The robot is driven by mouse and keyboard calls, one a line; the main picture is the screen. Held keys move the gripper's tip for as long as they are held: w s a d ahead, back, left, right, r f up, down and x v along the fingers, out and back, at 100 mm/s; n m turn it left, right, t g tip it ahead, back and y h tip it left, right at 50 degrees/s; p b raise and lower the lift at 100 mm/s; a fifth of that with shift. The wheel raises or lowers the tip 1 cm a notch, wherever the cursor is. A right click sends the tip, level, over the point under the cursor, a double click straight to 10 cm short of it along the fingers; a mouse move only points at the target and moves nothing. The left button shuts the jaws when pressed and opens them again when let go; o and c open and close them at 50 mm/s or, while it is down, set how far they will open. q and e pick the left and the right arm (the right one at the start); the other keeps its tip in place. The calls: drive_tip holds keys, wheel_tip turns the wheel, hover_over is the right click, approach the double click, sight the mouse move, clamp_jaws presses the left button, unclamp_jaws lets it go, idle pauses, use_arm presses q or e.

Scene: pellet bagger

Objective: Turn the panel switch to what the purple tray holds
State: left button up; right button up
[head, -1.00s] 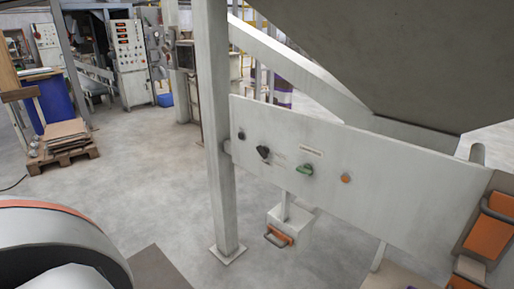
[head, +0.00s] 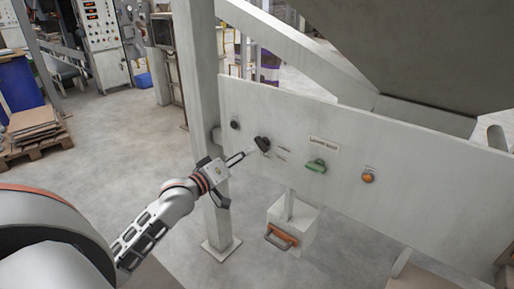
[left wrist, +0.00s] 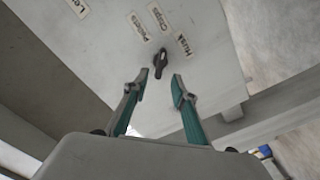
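The panel switch is a black knob (head: 262,143) on the left part of the pale panel (head: 430,195). In the left wrist view the knob (left wrist: 159,63) stands just beyond the fingertips, with several small labels around it; one seems to read "Husk" (left wrist: 182,44). I cannot tell surely which label it points to. My left gripper (head: 243,156) reaches up to the knob from the lower left. In the left wrist view the gripper (left wrist: 159,90) is open, its teal fingers apart with nothing between them. My right gripper is not in view. I cannot make out the purple tray.
A steel post (head: 202,100) stands left of the panel. A grey box with an orange handle (head: 282,238) is below. A hopper (head: 410,45) hangs above.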

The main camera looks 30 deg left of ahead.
sight(258, 145)
use_arm(q)
drive_tip(key=w, duration=0.4)
drive_tip(key=shift+w+d+f+b, duration=0.1)
drive_tip(key=shift+w+d+b, duration=0.2)
drive_tip(key=shift+w, duration=0.8)
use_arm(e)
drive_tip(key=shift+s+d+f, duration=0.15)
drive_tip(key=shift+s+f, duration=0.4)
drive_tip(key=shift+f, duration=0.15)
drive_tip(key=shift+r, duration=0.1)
